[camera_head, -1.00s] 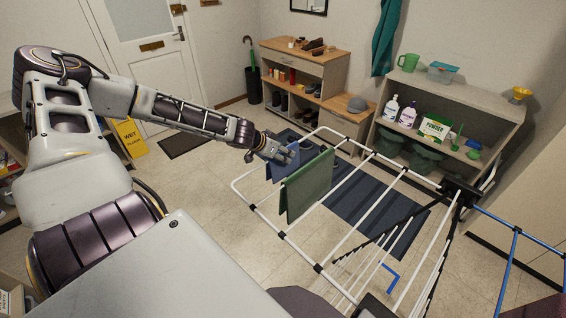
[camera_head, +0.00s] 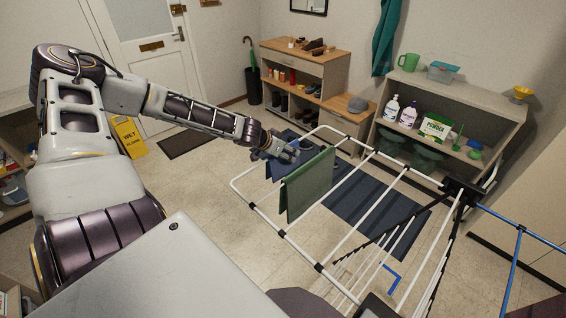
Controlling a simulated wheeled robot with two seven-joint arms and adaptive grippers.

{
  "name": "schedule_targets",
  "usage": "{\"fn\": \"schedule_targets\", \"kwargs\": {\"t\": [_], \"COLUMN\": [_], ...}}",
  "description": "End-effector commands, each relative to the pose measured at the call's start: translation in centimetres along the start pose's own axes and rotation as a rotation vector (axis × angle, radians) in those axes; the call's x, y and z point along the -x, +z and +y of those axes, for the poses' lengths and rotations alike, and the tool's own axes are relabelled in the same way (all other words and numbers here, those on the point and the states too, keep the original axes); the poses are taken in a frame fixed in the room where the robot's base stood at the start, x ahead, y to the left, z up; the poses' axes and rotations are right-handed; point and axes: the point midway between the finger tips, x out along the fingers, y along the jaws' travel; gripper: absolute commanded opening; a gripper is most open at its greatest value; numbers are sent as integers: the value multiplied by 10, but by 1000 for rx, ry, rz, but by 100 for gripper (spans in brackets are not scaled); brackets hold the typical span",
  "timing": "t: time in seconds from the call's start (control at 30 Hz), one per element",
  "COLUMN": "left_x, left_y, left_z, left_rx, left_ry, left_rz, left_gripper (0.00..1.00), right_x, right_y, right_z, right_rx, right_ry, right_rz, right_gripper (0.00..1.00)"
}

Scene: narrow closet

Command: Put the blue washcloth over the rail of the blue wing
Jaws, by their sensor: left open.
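The drying rack has a white wing (camera_head: 333,227) in the middle of the view and a blue wing (camera_head: 518,250) at the right edge. The blue washcloth (camera_head: 276,171) hangs at the far left part of the white wing, dark and partly hidden behind a green cloth (camera_head: 307,186) and my gripper. My left gripper (camera_head: 289,153) is open at the top of the blue washcloth, just beyond the green cloth. Whether its fingers touch the washcloth cannot be told. My right gripper is out of view. The blue wing's visible rails are bare.
A shelf (camera_head: 448,105) with bottles, a powder box and green tubs stands behind the rack. A shoe cabinet (camera_head: 305,75) stands at the back wall. A yellow wet-floor sign (camera_head: 130,137) stands near the door. A striped mat (camera_head: 375,215) lies under the rack.

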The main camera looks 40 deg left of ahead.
Motion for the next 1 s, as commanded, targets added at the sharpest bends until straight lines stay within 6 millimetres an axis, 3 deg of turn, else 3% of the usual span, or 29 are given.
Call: {"fn": "schedule_targets", "kwargs": {"t": [0.4,1.0], "left_x": [-14,-15], "left_y": [1,0], "left_z": [0,1], "left_rx": [0,1], "left_ry": [1,1], "left_rz": [0,0], "left_gripper": [56,53], "right_x": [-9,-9], "right_y": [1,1], "right_z": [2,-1], "right_rx": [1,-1], "right_ry": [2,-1], "right_rz": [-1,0], "right_gripper": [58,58]}}
